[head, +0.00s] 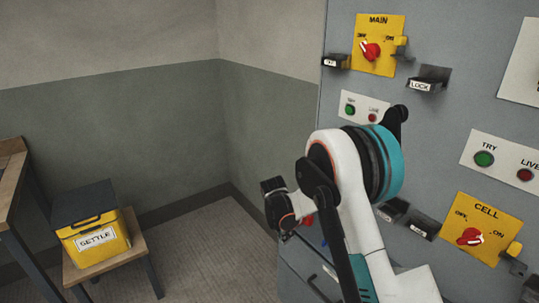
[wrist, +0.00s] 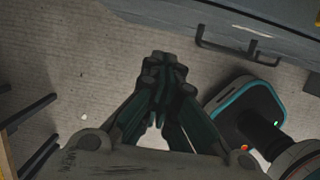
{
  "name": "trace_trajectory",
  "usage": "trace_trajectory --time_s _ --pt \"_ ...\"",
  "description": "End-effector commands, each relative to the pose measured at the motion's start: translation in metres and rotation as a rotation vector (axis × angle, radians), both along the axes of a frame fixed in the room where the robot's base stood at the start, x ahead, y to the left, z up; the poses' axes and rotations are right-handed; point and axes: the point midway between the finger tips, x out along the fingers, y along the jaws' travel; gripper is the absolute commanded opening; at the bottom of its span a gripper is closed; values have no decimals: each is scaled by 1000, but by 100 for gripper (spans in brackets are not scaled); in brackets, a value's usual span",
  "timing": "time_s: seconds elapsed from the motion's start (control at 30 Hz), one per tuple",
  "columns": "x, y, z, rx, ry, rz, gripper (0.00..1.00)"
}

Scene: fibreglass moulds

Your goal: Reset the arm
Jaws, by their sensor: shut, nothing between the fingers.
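My arm stands bent in front of the grey panel in the head view, its white and teal links covering part of the panel. In the wrist view my gripper (wrist: 167,70) points down over the bare floor. Its dark fingers are together with nothing between them. It is clear of the panel and of the small table. In the head view the fingertips cannot be made out behind the arm links.
The grey panel (head: 455,130) carries a yellow MAIN switch plate (head: 387,28), a yellow CELL switch plate (head: 460,222) and a LOCK holder (head: 421,86). A yellow GETTLE box (head: 95,238) sits on a small wooden table (head: 135,248) at left. A cabinet handle (wrist: 238,50) shows in the wrist view.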

Motion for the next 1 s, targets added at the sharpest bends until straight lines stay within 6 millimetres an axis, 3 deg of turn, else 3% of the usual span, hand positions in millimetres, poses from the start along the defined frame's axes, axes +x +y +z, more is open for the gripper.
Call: trace_trajectory --time_s 0.17,0.47,0.7,1.0 --pt "-10 -10 44 37 -49 -119 0" --pt "-51 -36 147 158 -179 -462 0" --pt "-100 -57 213 269 -272 -737 0" --pt "-173 -79 270 425 -368 -1083 0"
